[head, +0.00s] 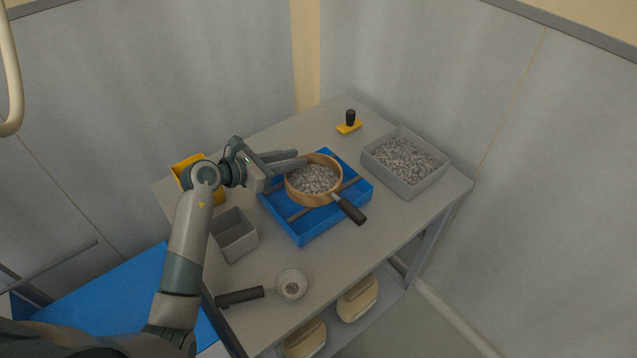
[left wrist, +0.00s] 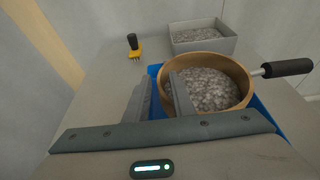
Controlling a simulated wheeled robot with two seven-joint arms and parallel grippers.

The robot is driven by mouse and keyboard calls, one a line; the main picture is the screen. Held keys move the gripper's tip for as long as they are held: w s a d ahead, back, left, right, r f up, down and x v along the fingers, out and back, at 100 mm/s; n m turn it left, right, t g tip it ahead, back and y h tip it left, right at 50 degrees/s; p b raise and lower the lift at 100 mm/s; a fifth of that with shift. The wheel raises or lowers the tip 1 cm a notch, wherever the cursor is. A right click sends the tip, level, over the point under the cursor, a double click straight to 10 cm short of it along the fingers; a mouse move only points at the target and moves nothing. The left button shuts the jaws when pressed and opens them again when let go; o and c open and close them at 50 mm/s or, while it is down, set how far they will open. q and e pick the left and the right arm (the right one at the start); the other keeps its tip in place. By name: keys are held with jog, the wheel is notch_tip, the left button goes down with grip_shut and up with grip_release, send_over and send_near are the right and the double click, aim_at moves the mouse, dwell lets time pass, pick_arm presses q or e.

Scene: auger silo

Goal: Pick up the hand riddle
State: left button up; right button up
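The hand riddle (head: 326,197) has a round wooden rim, grey gravel inside and a dark-gripped handle toward the front right. It rests on bars across a blue tray (head: 310,238). It also shows in the left wrist view (left wrist: 245,72), handle to the right. My left gripper (head: 302,157) is at the riddle's back-left rim with its fingers parted. In the left wrist view the left gripper (left wrist: 160,78) has one finger outside the rim and the other overlapping the riddle's inside. I cannot tell whether either finger touches it. My right gripper is not in view.
An empty grey box (head: 236,246), a yellow container (head: 183,166) and a scoop (head: 242,296) are on the table's left and front. The table's right front is clear.

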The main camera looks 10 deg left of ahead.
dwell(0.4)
pick_arm(q)
grip_shut()
